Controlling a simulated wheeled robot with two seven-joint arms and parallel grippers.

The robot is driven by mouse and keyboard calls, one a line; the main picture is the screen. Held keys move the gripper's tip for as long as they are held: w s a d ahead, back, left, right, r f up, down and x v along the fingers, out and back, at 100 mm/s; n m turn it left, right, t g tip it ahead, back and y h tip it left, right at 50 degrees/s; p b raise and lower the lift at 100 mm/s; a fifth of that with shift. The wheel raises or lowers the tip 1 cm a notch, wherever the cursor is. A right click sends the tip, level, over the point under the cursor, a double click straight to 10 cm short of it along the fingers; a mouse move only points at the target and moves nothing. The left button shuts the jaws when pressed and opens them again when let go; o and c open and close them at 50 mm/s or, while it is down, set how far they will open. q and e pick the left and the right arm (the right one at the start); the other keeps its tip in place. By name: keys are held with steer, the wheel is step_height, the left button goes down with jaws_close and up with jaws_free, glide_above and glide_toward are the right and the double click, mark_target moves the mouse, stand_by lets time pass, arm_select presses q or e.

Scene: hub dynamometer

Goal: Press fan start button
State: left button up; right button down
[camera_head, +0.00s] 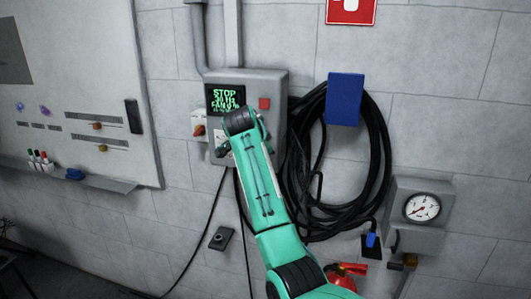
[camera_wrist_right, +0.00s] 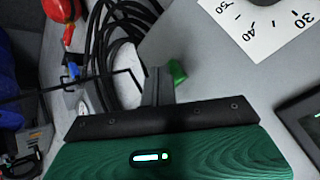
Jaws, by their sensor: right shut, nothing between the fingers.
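The grey control box (camera_head: 272,92) hangs on the wall in the head view. Its dark screen (camera_head: 225,98) reads STOP and a fan line in green letters. In the right wrist view a green button (camera_wrist_right: 178,72) stands out from the grey panel. My right gripper (camera_wrist_right: 158,86) is shut and empty, its fingertips right beside the green button; I cannot tell whether they touch. In the head view my green right arm hides the lower box and the fingertips. My left gripper is not in view.
A numbered dial plate (camera_wrist_right: 265,22) lies at the upper right of the wrist view. Black hose coils (camera_head: 375,150) hang under a blue holder (camera_head: 345,98), close right of my arm. A gauge (camera_head: 422,208) is at right, a whiteboard (camera_head: 90,70) at left.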

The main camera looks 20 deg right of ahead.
steer(key=shift+w+d, duration=0.15)
steer(key=shift+w, duration=0.05)
stand_by(0.4)
steer(key=shift+s+a, duration=0.4)
steer(key=shift+s, duration=0.15)
steer(key=shift+s, duration=0.1)
steer(key=shift+s+a, duration=0.55)
steer(key=shift+s, duration=0.25)
steer(key=shift+s+a, duration=0.55)
steer(key=shift+s, duration=0.25)
steer(key=shift+s+a, duration=0.55)
steer(key=shift+s, duration=0.25)
